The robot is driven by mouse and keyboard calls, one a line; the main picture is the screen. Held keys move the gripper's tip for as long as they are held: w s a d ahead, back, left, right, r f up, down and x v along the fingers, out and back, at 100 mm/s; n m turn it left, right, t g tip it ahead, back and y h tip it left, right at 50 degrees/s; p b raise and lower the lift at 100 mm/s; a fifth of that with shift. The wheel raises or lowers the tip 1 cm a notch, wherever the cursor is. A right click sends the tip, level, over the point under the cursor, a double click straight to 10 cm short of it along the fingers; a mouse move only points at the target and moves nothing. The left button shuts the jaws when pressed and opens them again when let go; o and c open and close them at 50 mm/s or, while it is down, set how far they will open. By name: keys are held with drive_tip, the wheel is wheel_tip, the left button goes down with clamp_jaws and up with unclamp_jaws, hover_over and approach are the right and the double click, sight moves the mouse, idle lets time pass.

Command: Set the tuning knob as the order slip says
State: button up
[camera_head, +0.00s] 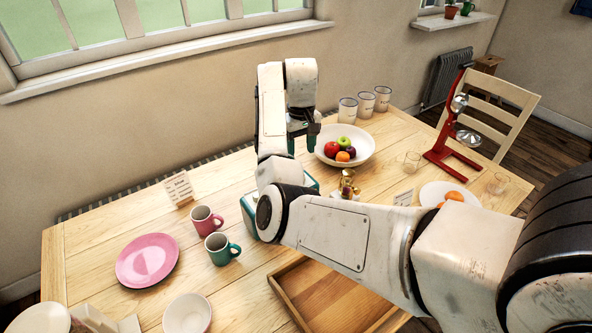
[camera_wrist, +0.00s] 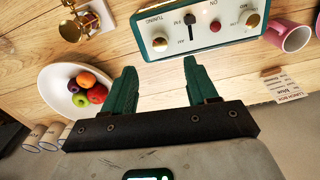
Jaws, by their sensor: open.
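A teal and cream radio shows at the top of the wrist view (camera_wrist: 184,48). Its brass tuning knob (camera_wrist: 160,44) sits at the left end of the panel on a white dial; its exact setting is too small to read. My gripper (camera_wrist: 162,82) is open and empty, with teal fingers pointing toward the radio and apart from it. In the head view my gripper (camera_head: 303,128) hangs over the table behind the radio (camera_head: 247,214), which my arm mostly hides. A slip (camera_head: 179,187) stands behind the mugs; in the wrist view the slip (camera_wrist: 274,85) mentions a lunch box and blue.
The radio also has a volume knob (camera_wrist: 252,20), a red button (camera_wrist: 215,26) and an FM/AM slider (camera_wrist: 190,20). Close by are a fruit bowl (camera_head: 327,158), a pink mug (camera_head: 203,221), a teal mug (camera_head: 220,249), a brass item (camera_head: 347,183) and another card (camera_head: 403,197).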

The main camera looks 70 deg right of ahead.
wheel_tip(320, 180, down, 9)
drive_tip(key=shift+p, duration=0.5)
drive_tip(key=c, duration=1.1)
